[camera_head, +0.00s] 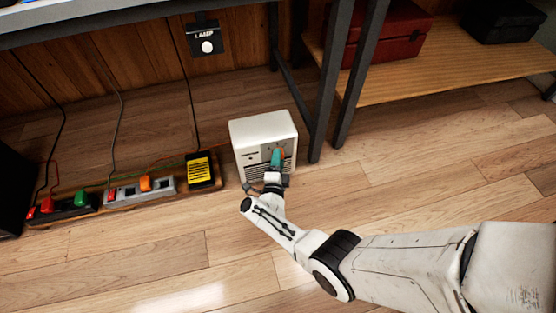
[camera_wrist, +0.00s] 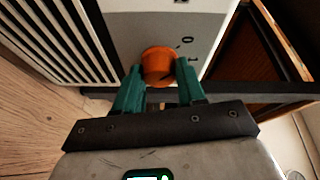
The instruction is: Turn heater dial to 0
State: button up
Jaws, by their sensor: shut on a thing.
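The heater (camera_head: 262,132) is a white box standing on the wooden floor, with a slatted grille on its front. Its orange dial (camera_wrist: 159,66) shows in the wrist view between the two green fingertips, with the marks 0 and 1 printed beside it on the right. My gripper (camera_wrist: 160,80) is shut on the dial, one finger at each side. In the head view my gripper (camera_head: 279,156) reaches the heater's front face and covers most of the dial. Which mark the dial points to I cannot tell.
A yellow-labelled black box (camera_head: 200,170) and power strips with coloured switches (camera_head: 140,188) lie left of the heater. A dark metal table leg (camera_head: 330,85) stands close on its right. A red case (camera_head: 390,35) sits on a wooden shelf. The front floor is clear.

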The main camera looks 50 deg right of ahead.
jog(key=shift+f, duration=0.1)
jog(key=o, duration=1.1)
jog(key=shift+c, duration=0.2)
jog(key=p+v, duration=0.3)
jog(key=v, duration=0.8)
jog(key=shift+p, duration=0.3)
jog(key=shift+d, duration=0.1)
